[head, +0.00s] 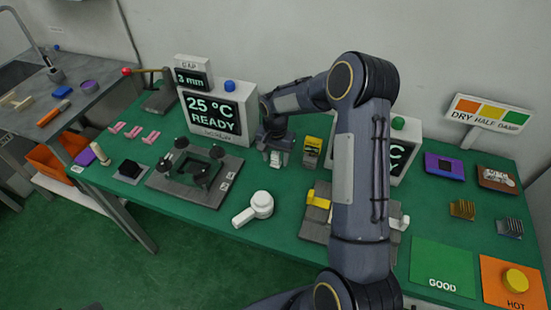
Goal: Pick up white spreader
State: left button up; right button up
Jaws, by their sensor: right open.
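A white tool (257,206) with a round head and a short handle lies on the green table near its front middle; it may be the white spreader. Its handle points to the lower left. My right gripper (276,160) hangs fingers down, open, above the table just behind the white tool and apart from it. Pale surfaces show at its fingers; I cannot tell whether anything lies between them. My right arm hides part of the table's right half. My left gripper is not in view.
A dark four-post fixture (165,183) stands left of the white tool. A display box (237,95) stands behind. A grey block with yellow parts (318,202) lies to the right, partly behind my arm. A green pad (442,262) and an orange pad (497,293) lie at the far right.

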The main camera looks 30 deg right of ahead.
aim_at(276, 153)
jog(key=shift+c, duration=0.4)
jog(key=c, duration=1)
jog(key=shift+r, duration=0.5)
notch_tip(276, 153, up, 2)
jog(key=shift+r, duration=0.25)
jog(key=s+a+r+b, duration=0.1)
jog(key=s+r, duration=0.2)
jog(key=s, duration=0.1)
jog(key=s+a+r+b, duration=0.1)
jog(key=s+r, duration=0.2)
jog(key=s, duration=0.2)
jog(key=s+a+r+b, duration=0.1)
jog(key=s+a+r, duration=0.1)
jog(key=s+r, duration=0.1)
jog(key=shift+s+r, duration=0.3)
jog(key=shift+s, duration=0.45)
